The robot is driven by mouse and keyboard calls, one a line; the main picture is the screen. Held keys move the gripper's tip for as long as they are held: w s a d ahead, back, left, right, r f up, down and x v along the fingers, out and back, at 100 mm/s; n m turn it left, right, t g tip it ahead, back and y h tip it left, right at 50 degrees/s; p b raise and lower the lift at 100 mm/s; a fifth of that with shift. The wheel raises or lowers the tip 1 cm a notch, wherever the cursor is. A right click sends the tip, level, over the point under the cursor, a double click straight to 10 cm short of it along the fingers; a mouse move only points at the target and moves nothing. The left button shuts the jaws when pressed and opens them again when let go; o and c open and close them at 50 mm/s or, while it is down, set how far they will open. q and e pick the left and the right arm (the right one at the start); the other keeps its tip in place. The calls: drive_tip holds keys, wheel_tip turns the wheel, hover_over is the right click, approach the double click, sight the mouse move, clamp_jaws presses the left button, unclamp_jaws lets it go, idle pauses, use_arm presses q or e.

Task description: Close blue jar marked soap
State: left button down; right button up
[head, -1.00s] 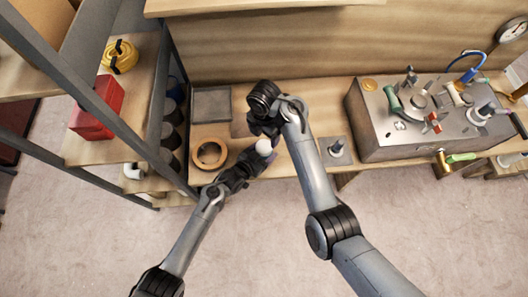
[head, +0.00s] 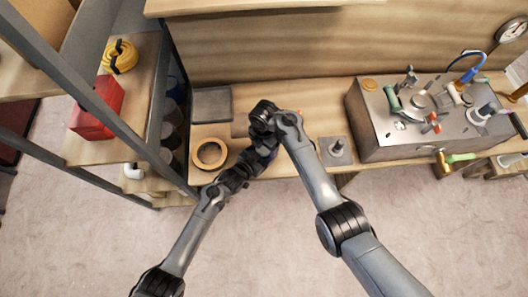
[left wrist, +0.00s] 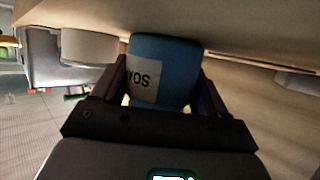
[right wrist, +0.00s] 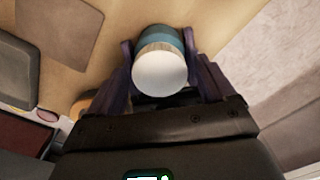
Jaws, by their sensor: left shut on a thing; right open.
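The blue jar (left wrist: 172,62) has a white label, and only part of the lettering shows, at an angle, in the left wrist view. My left gripper (left wrist: 161,82) is shut on its body. In the right wrist view the jar's blue side (right wrist: 158,36) shows behind a tan band and a round white end (right wrist: 160,73), seen nearly end-on. I cannot tell if the white end is a seated lid. My right gripper (right wrist: 160,55) is open, its fingers on either side of the white end. In the head view the jar is hidden behind my right gripper (head: 262,150).
A tan ring (head: 209,153) lies on the bench left of the grippers. A grey tray (head: 212,104) lies behind it. A shelf rack with a red box (head: 97,107) stands at left. A grey-topped unit (head: 400,145) with fittings stands at right.

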drive_tip(key=c, duration=1.1)
drive_tip(key=m, duration=0.6)
drive_tip(key=shift+m, duration=0.3)
drive_tip(key=o, duration=1.2)
drive_tip(key=shift+r, duration=2.25)
